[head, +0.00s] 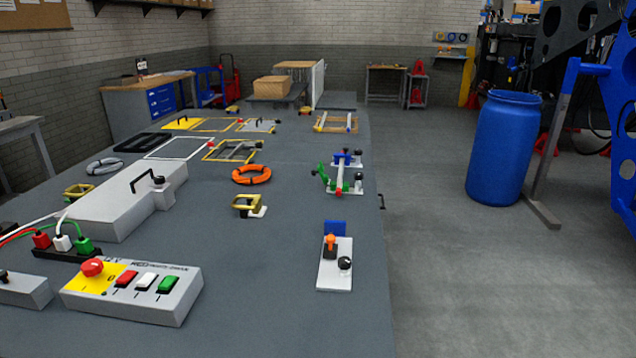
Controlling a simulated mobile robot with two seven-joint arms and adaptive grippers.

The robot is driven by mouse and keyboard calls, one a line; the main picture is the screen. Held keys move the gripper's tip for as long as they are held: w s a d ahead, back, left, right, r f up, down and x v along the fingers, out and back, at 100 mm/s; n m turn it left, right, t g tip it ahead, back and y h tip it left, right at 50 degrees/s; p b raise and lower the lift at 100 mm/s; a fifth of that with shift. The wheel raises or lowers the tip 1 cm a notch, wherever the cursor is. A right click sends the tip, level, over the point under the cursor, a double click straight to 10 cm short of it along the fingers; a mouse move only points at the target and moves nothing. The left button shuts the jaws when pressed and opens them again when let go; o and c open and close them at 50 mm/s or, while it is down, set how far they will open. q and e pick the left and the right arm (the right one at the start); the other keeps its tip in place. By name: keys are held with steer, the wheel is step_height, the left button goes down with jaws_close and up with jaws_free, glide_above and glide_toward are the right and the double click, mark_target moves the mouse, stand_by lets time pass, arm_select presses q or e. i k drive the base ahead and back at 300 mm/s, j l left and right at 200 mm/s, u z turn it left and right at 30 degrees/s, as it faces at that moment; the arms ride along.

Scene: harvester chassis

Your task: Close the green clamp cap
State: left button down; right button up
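The green clamp cap (322,172) is a small green piece on the left of a white plate assembly (355,187), near the right edge of the grey work surface. It appears raised and tilted away to the left of a red-and-white bar (339,178). A blue part (347,155) sits at the far side of the same assembly. The clamp is small in view, so its hinge and the exact cap angle cannot be made out. Neither of my grippers shows in the head view.
A white plate (335,278) with an orange lever and black knob stands nearer. An orange ring (251,175) and a yellow-handled clamp (248,204) lie to the left. A control box (135,290) is front left. A blue barrel (500,150) stands on the floor right.

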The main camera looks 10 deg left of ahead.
mark_target(325, 178)
steer(key=i+l+u, duration=0.3)
steer(key=l, duration=0.5)
steer(key=i+l+u, duration=0.1)
steer(key=l+u, duration=0.25)
steer(key=l, duration=0.5)
steer(key=l+u, duration=0.3)
steer(key=l, duration=0.55)
